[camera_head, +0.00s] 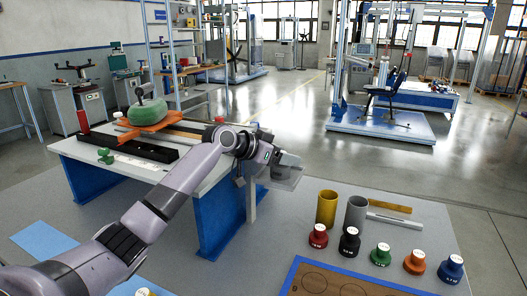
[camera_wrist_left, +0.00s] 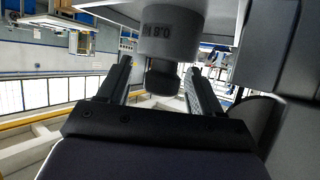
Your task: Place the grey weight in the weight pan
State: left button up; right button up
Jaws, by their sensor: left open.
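The grey weight (camera_wrist_left: 168,36) shows in the left wrist view, upside down in the picture, with its dark knob between my fingers. Its wide end is against a pale flat surface (camera_wrist_left: 222,22), which may be the weight pan. My left gripper (camera_wrist_left: 158,78) is open around the knob, with gaps beside both fingers. The weight is hidden there. My right gripper is not in view.
The white-topped bench (camera_head: 214,166) with blue legs holds a green seat-like piece (camera_head: 147,112) on an orange cross. On the grey table stand a yellow cylinder (camera_head: 326,208), a grey cylinder (camera_head: 356,213) and several coloured weights (camera_head: 381,255), near a blue-edged board (camera_head: 340,279).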

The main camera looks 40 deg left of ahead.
pick_arm(q)
jog(key=b+v, duration=0.2)
jog(key=v, duration=0.9)
jog(key=shift+f, duration=0.1)
